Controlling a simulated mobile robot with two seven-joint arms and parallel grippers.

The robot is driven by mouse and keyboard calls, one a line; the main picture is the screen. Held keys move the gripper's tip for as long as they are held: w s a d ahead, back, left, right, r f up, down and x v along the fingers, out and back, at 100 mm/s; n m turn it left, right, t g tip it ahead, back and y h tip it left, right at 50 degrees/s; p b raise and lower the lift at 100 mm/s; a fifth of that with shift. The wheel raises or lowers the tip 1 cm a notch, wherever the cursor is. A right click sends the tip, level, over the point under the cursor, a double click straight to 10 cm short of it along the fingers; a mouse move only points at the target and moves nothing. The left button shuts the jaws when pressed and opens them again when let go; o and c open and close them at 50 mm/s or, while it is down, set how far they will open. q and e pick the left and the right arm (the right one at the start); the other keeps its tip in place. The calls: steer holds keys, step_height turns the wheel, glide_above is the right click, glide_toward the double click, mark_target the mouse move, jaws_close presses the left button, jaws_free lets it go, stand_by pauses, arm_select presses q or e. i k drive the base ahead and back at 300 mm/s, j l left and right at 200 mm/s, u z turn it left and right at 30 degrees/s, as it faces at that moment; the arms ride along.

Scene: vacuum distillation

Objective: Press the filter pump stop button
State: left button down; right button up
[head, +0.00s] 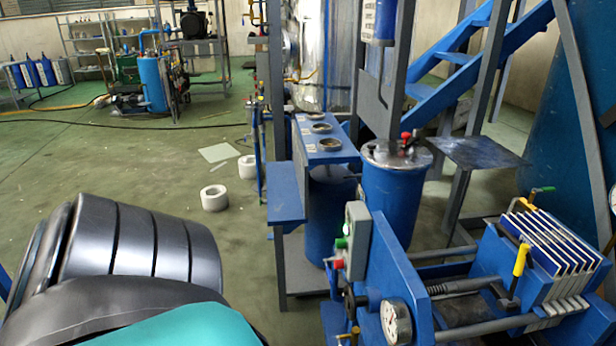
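A small grey-green control box (357,240) is fixed to the blue end plate of the filter press, right of centre in the head view. On its left-facing side are a green button (341,243) and, just below it, a red button (338,264), which looks like the stop button. Both buttons are seen from the side, and nothing touches them. Neither of my grippers is in view. A dark, ribbed arm link of mine fills the lower left, well apart from the box.
The filter press (540,262) with its stacked plates, a pressure gauge (396,321) and a yellow-handled valve (521,259) fill the lower right. A blue tank (394,195) stands behind the box. White rings (214,198) lie on the open green floor to the left.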

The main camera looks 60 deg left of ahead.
mark_target(338, 264)
steer(key=k+j, duration=0.1)
steer(key=j, duration=0.8)
steer(key=k+j, duration=0.15)
steer(key=j, duration=0.3)
